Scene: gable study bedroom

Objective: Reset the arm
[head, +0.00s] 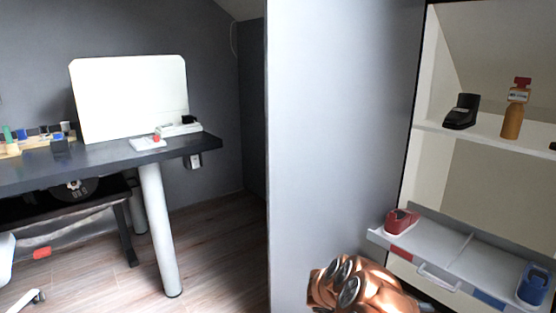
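My copper-coloured arm (365,288) shows at the bottom of the head view, right of centre, folded low in front of the grey wall panel and the shelf unit. Only its rounded joints with dark round caps show. My gripper's fingers cannot be made out, so neither their opening nor anything in them shows.
A two-part grey tray (468,262) sits close right of my arm, with a red tape dispenser (401,222) and a blue one (533,284). A shelf (485,138) above holds a black stapler (462,111) and an orange bottle (514,112). A dark desk (105,158) stands left; floor between is clear.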

